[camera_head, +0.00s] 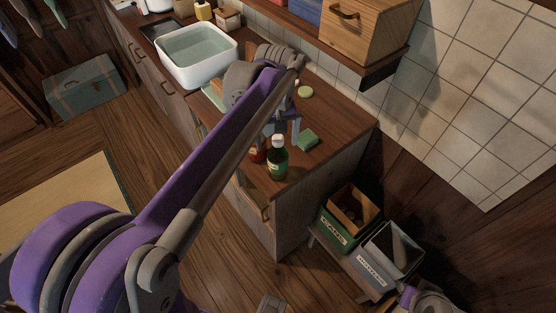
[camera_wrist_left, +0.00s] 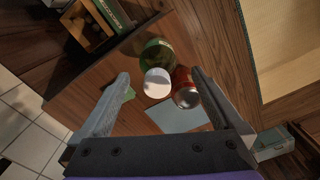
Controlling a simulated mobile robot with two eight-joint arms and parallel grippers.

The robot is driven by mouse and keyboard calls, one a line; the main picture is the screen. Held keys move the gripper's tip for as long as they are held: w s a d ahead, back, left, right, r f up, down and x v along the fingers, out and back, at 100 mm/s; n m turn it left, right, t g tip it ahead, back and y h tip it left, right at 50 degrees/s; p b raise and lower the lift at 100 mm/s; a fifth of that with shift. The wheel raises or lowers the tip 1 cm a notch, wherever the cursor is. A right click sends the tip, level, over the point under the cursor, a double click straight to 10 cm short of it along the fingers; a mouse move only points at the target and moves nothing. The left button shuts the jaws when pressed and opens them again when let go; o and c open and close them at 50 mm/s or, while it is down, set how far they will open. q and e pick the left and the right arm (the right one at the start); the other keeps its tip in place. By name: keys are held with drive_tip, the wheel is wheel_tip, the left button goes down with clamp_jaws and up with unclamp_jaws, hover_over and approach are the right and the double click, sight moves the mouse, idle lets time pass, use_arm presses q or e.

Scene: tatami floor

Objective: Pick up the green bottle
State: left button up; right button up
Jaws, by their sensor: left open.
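The green bottle (camera_head: 278,162) stands upright near the front edge of the wooden counter, with a white cap and a pale label. In the left wrist view the bottle (camera_wrist_left: 157,50) is seen from above, cap towards the camera. My left gripper (camera_head: 284,130) is open just above and behind the bottle. In the left wrist view its fingers (camera_wrist_left: 160,78) spread to either side of the cap, and nothing is held. A red container (camera_head: 258,154) stands right beside the bottle; in the wrist view it (camera_wrist_left: 185,88) is close to one finger. My right gripper's jaws do not show.
A green sponge (camera_head: 307,139) lies behind and right of the bottle. A white basin (camera_head: 197,56) sits farther along the counter. Labelled bins (camera_head: 334,232) stand below the counter's right end. A wooden box (camera_head: 356,32) sits on the shelf above.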

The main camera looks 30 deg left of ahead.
sight(278, 148)
use_arm(q)
wheel_tip(278, 148, down, 4)
drive_tip(key=shift+w+d+r, duration=0.1)
drive_tip(key=shift+w+r, duration=0.05)
clamp_jaws()
idle(0.5)
